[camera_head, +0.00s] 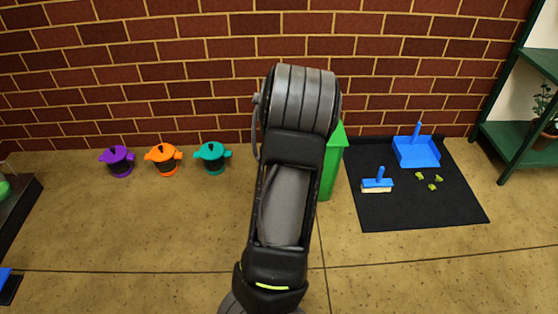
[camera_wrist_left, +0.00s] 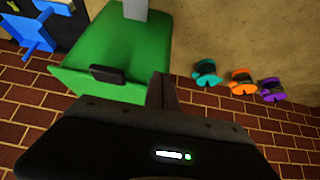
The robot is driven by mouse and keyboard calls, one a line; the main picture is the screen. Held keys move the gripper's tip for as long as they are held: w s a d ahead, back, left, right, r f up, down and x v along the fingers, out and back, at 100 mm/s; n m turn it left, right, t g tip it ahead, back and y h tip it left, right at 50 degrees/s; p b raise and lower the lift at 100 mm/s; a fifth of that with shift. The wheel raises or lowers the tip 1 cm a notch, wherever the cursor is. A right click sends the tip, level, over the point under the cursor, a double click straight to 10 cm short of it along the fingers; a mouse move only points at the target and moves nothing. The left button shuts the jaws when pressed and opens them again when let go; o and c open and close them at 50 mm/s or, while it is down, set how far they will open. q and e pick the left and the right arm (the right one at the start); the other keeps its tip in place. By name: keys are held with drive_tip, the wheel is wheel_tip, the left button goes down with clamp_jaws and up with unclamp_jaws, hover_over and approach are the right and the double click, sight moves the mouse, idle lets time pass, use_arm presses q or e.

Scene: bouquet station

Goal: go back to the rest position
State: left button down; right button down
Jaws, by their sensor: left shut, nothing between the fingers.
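My left gripper (camera_wrist_left: 163,90) shows in the left wrist view, with its dark fingers shut and nothing visible between them. The green bin (camera_wrist_left: 130,55) fills much of that view, just beyond the fingers. I cannot tell whether the gripper touches it. In the head view one of my arms rises through the middle, and its gripper is hidden. It covers part of the green bin (camera_head: 331,170), which stands by the brick wall. My right gripper is not in view.
Purple (camera_head: 119,161), orange (camera_head: 164,158) and teal (camera_head: 213,157) pots stand along the wall at left. A black mat (camera_head: 410,212) at right holds a blue dustpan (camera_head: 416,152), a brush (camera_head: 378,181) and green scraps. A green shelf (camera_head: 510,139) stands far right.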

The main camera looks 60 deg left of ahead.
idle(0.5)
